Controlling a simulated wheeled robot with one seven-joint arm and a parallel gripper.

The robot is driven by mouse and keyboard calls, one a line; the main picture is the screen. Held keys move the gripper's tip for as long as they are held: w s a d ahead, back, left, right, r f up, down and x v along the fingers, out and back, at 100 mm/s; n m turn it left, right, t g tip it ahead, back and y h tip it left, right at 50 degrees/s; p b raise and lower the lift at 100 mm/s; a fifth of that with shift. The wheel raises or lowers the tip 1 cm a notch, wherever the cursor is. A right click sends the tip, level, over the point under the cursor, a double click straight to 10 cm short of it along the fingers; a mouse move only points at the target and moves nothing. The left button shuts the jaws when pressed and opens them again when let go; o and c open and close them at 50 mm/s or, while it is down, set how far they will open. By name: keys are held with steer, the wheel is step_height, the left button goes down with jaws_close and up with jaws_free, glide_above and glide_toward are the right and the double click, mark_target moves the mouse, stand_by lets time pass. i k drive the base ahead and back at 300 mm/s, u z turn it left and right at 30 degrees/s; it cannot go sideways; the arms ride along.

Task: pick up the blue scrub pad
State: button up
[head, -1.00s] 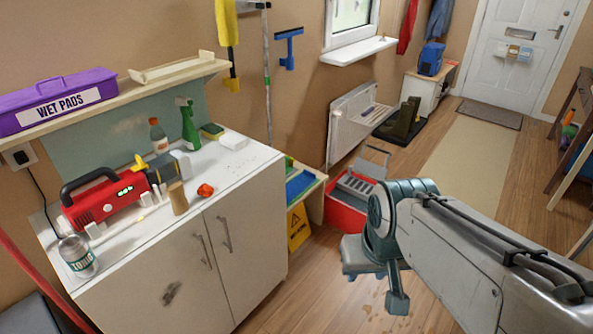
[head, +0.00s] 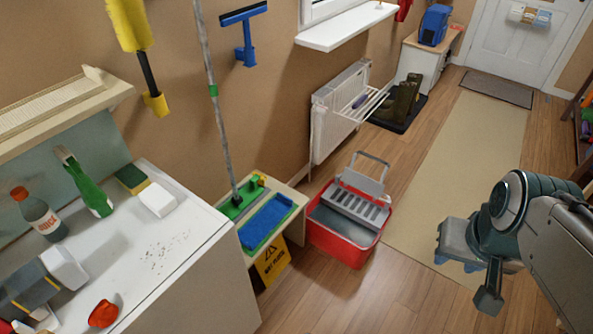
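A flat blue pad (head: 265,222) lies on a green-edged holder on the low wooden stand beside the white cabinet, at the middle of the head view. It looks like the blue scrub pad. My gripper (head: 458,262) is at the right, above the floor and well apart from the pad, with the red bucket between them in the picture. Small blue parts show at its lower side. Its fingers are too small and partly hidden to tell whether they are open or shut. I see nothing held in it.
A red bucket (head: 345,240) with a grey wringer stands right of the low stand (head: 297,197). The radiator rack (head: 360,104) juts out behind. Floor at front right is clear.

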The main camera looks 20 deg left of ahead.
mark_target(267, 219)
steer(key=u, duration=0.6)
steer(key=i, duration=1.3)
steer(key=u, duration=0.8)
